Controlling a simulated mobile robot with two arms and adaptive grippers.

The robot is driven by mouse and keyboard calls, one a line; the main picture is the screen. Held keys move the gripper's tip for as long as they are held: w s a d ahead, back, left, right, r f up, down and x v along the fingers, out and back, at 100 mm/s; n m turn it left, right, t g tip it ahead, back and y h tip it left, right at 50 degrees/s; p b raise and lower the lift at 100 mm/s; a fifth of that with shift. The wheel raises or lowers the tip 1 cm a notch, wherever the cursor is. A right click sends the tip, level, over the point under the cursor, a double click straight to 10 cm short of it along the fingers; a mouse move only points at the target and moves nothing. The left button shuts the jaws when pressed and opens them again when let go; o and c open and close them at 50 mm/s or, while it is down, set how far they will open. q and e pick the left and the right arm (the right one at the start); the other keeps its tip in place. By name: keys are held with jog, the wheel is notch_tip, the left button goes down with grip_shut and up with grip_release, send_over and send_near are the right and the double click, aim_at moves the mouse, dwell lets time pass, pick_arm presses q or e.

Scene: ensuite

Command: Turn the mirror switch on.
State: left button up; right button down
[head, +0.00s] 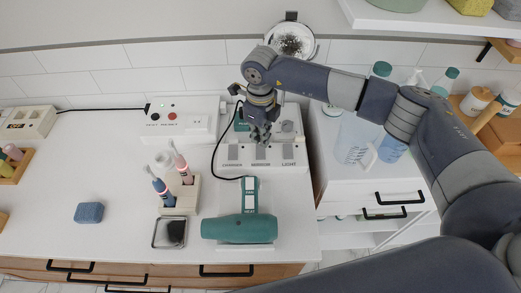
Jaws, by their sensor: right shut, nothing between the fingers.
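A white switch panel (233,164) stands on the counter against the tiled wall. Its sloped front has several grey rocker switches with labels beneath. The mirror switch (260,154) is in the middle, above the word MIRROR, between a left switch (232,153) and the light switch (288,152). My right gripper (261,140) is shut and empty, pointing down just above the mirror switch and covering its upper part. I cannot tell whether it touches the switch, nor which way the switch is tilted. My left gripper is out of view.
A teal hair dryer (238,228) lies in front of the panel. A toothbrush stand (182,194) and a blue sponge (89,212) are to the left. A white box with buttons (182,120) stands left of the panel, a black cable (215,160) between. Bottles (392,148) stand right.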

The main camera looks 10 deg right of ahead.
aim_at(260, 147)
jog(key=shift+f+b, duration=1)
jog(key=shift+f, duration=0.1)
dwell(1.0)
jog(key=shift+r+p, duration=1.65)
jog(key=shift+r, duration=1.9)
jog(key=shift+s+f, duration=0.1)
